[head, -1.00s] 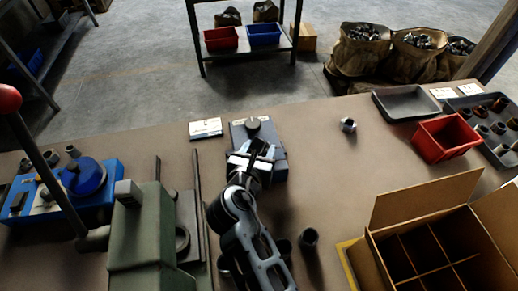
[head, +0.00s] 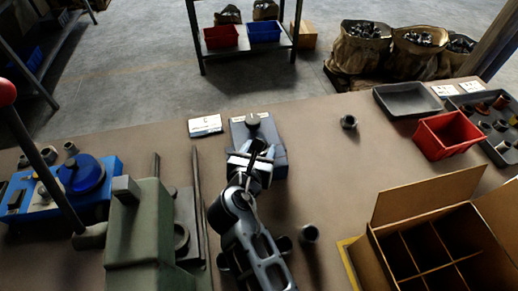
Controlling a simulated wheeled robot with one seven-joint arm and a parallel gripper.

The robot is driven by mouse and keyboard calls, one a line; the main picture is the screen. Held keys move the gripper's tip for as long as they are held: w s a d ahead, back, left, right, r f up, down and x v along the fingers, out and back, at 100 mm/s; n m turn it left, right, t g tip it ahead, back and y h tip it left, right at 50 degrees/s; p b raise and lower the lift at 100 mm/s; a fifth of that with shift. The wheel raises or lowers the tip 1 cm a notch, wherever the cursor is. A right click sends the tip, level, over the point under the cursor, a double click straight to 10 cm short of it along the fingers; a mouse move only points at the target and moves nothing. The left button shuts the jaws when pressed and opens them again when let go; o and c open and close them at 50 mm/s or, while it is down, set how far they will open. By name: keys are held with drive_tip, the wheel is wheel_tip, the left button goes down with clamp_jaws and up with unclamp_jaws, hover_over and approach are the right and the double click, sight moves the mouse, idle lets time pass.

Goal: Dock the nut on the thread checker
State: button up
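My gripper (head: 258,150) is over this block, just in front of the post, seen from behind. My arm hides much of the block's front. I cannot tell whether the fingers hold anything. A metal nut (head: 348,122) sits alone on the table to the right of the block, apart from my gripper. It is too small to make out its thread.
A green machine (head: 140,240) and a blue device (head: 70,190) stand at the left. A divided cardboard box (head: 430,240), a red bin (head: 446,136) and a grey tray (head: 407,101) are at the right. Dark cylinders, one of them clear of my arm (head: 309,234), stand near my arm.

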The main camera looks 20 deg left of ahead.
drive_tip(key=shift+f, duration=0.1)
drive_tip(key=o, duration=0.9)
drive_tip(key=shift+p+v, duration=1.25)
drive_tip(key=shift+v, duration=0.35)
drive_tip(key=v, duration=0.8)
drive_tip(key=shift+w, duration=0.1)
